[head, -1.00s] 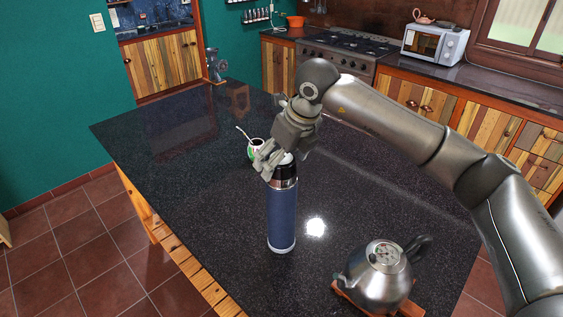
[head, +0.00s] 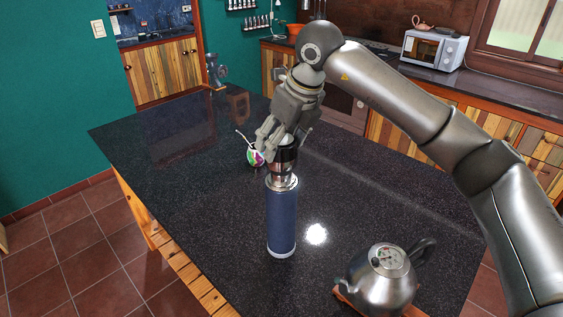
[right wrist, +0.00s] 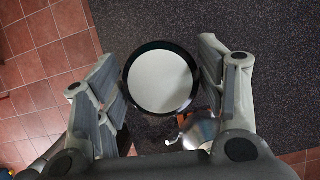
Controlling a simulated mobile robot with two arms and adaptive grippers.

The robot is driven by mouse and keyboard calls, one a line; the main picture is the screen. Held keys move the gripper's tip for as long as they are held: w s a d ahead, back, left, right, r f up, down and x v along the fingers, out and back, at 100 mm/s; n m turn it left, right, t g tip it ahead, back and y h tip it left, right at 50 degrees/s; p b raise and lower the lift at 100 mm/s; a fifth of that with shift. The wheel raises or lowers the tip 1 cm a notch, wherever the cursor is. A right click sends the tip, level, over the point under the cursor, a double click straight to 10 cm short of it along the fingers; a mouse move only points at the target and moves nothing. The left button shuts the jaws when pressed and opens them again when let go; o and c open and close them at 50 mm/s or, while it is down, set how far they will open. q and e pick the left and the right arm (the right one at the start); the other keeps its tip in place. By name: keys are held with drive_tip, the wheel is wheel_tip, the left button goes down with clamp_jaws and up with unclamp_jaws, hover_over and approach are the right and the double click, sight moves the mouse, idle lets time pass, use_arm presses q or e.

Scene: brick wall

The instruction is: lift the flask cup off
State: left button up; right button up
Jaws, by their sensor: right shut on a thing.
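The flask (head: 281,218) stands upright on the dark table, with a blue body and a silver shoulder. The flask cup (head: 286,157), dark with a silver lower part, is above the shoulder, in line with the body. I cannot tell whether its lower edge is fully clear of the neck. My right gripper (head: 279,142) is shut on the cup from above, and its fingers hide part of it. In the right wrist view the cup's pale round top with a black rim (right wrist: 161,80) sits between the two fingers. My left gripper is not in view.
A steel kettle (head: 382,284) stands on a wooden trivet at the front right. A small mate gourd (head: 256,158) with a metal straw is just behind and left of the flask. A grey grinder (head: 215,72) is at the far corner. The table's left side is clear.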

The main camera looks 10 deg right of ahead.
wheel_tip(320, 180, up, 4)
drive_tip(key=shift+r+b, duration=0.1)
drive_tip(key=shift+b, duration=0.35)
drive_tip(key=shift+r, duration=0.4)
use_arm(q)
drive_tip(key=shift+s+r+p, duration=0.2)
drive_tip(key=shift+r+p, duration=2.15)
drive_tip(key=shift+p, duration=0.8)
use_arm(e)
wheel_tip(320, 180, up, 8)
drive_tip(key=shift+r, duration=0.25)
